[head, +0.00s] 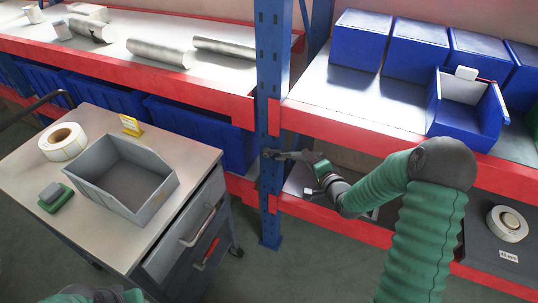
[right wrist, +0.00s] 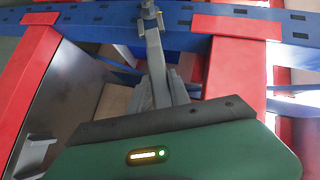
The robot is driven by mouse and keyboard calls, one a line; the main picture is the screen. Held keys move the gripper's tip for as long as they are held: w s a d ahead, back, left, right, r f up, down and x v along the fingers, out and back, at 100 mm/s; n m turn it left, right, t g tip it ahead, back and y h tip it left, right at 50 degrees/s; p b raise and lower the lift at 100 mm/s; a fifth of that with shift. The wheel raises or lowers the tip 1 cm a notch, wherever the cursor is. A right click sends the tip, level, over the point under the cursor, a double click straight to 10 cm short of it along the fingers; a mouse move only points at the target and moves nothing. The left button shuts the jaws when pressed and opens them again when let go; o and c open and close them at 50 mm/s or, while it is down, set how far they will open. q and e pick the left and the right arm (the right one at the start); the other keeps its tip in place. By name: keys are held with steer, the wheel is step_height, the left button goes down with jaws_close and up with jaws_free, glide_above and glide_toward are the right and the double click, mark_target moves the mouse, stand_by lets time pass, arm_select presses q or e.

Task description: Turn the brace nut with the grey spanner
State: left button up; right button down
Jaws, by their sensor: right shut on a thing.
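My right gripper (head: 306,158) is shut on the grey spanner (head: 286,154) in front of the blue upright post (head: 270,80). In the right wrist view the gripper (right wrist: 168,92) holds the spanner (right wrist: 155,62), whose shaft points away from it toward the post. The spanner's far end meets the brace nut (right wrist: 149,12) on the post's face. The jaw appears to be at the nut, but I cannot tell whether it is fully seated around it. In the head view the nut is too small to separate clearly from the spanner's head.
Red shelf beams (head: 400,147) run either side of the post, close to my right arm. Blue bins (head: 465,112) stand on the right shelf. A trolley (head: 105,215) with a grey tray (head: 110,195) and a label roll (head: 63,142) stands at left. Floor shows below the post.

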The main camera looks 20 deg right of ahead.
mark_target(299, 158)
steer(key=shift+a, duration=0.1)
steer(key=shift+w+a, duration=0.25)
steer(key=shift+w, duration=0.1)
stand_by(0.5)
steer(key=shift+w+a+f, duration=0.25)
steer(key=shift+w+a, duration=0.05)
steer(key=shift+a, duration=0.05)
steer(key=shift+w+a, duration=0.1)
stand_by(0.4)
steer(key=shift+w+a+f, duration=0.25)
steer(key=shift+w, duration=0.05)
steer(key=shift+w+a, duration=0.1)
